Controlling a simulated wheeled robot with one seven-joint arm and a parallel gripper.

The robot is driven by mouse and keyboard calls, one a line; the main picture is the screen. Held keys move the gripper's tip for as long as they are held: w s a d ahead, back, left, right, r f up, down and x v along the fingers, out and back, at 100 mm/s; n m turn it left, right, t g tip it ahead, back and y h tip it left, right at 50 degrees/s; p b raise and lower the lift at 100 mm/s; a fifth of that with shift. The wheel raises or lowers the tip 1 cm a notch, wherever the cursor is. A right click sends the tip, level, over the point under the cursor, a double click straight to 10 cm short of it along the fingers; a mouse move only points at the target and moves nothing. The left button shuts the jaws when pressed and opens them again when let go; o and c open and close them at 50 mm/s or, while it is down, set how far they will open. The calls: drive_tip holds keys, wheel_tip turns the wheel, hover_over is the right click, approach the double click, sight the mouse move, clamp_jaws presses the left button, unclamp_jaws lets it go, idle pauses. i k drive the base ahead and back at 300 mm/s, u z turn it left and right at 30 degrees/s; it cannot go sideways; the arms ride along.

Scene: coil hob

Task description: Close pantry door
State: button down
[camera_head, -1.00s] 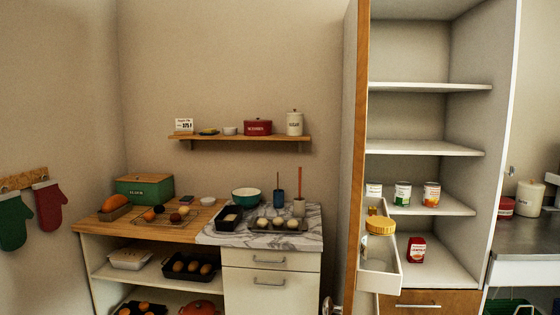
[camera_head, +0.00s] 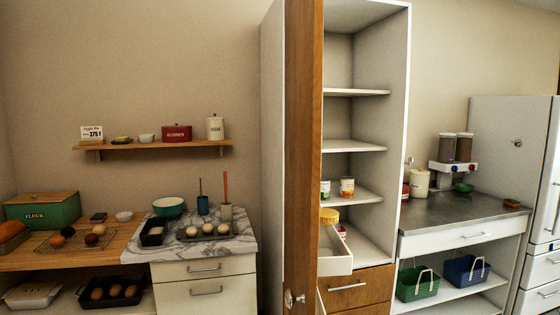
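The pantry door (camera_head: 304,150) stands open, seen nearly edge-on as a tall wooden panel with a round knob (camera_head: 292,299) low on its near side. Behind it is the tall white pantry cabinet (camera_head: 401,140) with open shelves. Two cans (camera_head: 347,188) stand on one shelf. A white bin (camera_head: 338,262) with a yellow-lidded jar (camera_head: 329,216) shows right beside the door, partly hidden by it. My gripper is not in view.
A marble-topped counter (camera_head: 235,245) with bowls and trays stands to the left. A metal-topped counter (camera_head: 460,212) with green (camera_head: 418,286) and blue (camera_head: 466,270) baskets below stands to the right, beside a white fridge (camera_head: 500,140). A wooden drawer (camera_head: 362,286) is under the pantry shelves.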

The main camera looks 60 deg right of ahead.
sight(303, 19)
drive_tip(key=z, duration=1.95)
drive_tip(key=k, duration=0.45)
drive_tip(key=u, duration=0.4)
drive_tip(key=i, duration=0.4)
drive_tip(key=z, duration=0.55)
